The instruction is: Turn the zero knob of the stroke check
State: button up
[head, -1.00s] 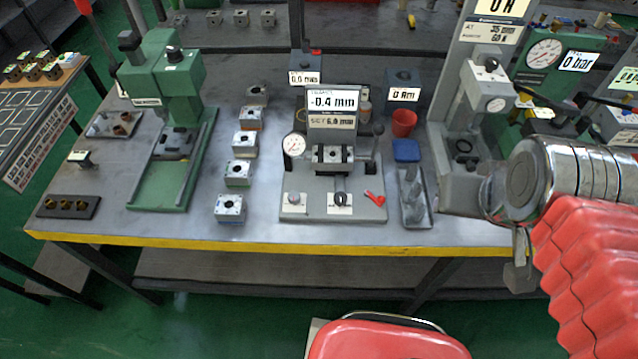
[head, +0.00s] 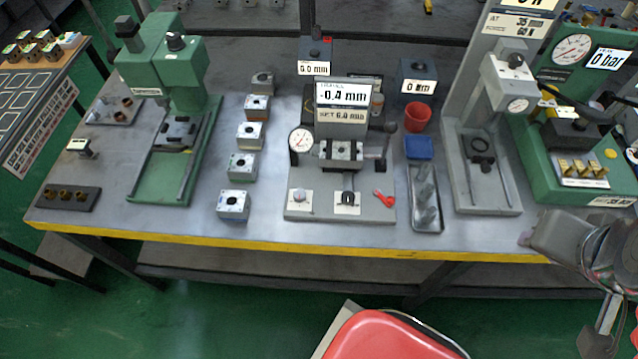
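The stroke check is a grey fixture (head: 375,208) near the front middle of the bench. Its display (head: 344,95) appears to read -0.4 mm, with SET 6.0 mm below. A round dial (head: 301,140) is at its left, and a block (head: 342,152) sits in its middle. Two small knobs stand on white plates at its front: a light one (head: 299,196) and a dark one (head: 347,197). Their labels are too small to read. The end of my arm (head: 565,240) is at the lower right, well apart from the fixture. Its fingers cannot be made out clearly.
A red key-like piece (head: 384,198) lies on the fixture's right front. A grey tray (head: 426,200), blue box (head: 418,148) and red cup (head: 417,117) stand to its right. Several valve blocks (head: 233,205) line its left. A red seat (head: 395,335) is in front.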

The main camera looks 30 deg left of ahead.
aim_at(299, 194)
jog(key=z, duration=0.1)
jog(key=k, duration=1.3)
jog(key=u, duration=1.6)
jog(key=i, duration=1.3)
